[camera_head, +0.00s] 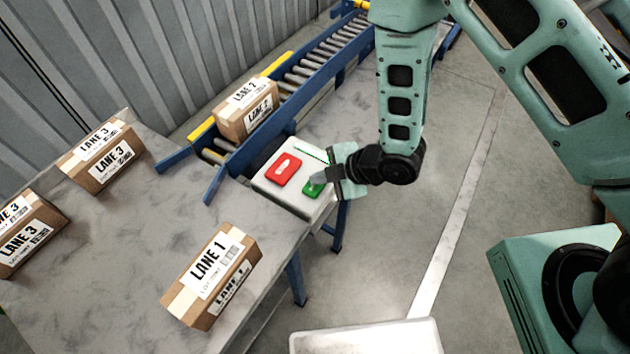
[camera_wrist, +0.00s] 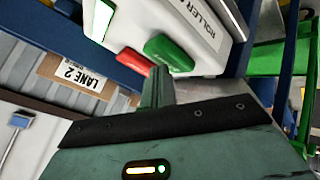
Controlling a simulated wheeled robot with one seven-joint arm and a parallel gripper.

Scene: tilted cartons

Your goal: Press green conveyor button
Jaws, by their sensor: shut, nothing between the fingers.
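The green button (camera_head: 312,188) sits on a white control box (camera_head: 318,207) at the table's edge, beside a red button (camera_head: 284,170). In the wrist view the green button (camera_wrist: 169,53) and the red button (camera_wrist: 133,66) are on the box face. My gripper (camera_head: 318,178) is shut and empty. Its fingertips (camera_wrist: 160,72) are right at the green button and partly cover it. I cannot tell whether they touch it or are slightly apart.
A roller conveyor (camera_head: 318,62) with blue rails runs behind the box and carries a Lane 2 carton (camera_head: 245,108). A Lane 1 carton (camera_head: 210,277) and Lane 3 cartons (camera_head: 102,155) stand on the grey table (camera_head: 130,240). Open floor (camera_head: 440,160) lies to the right.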

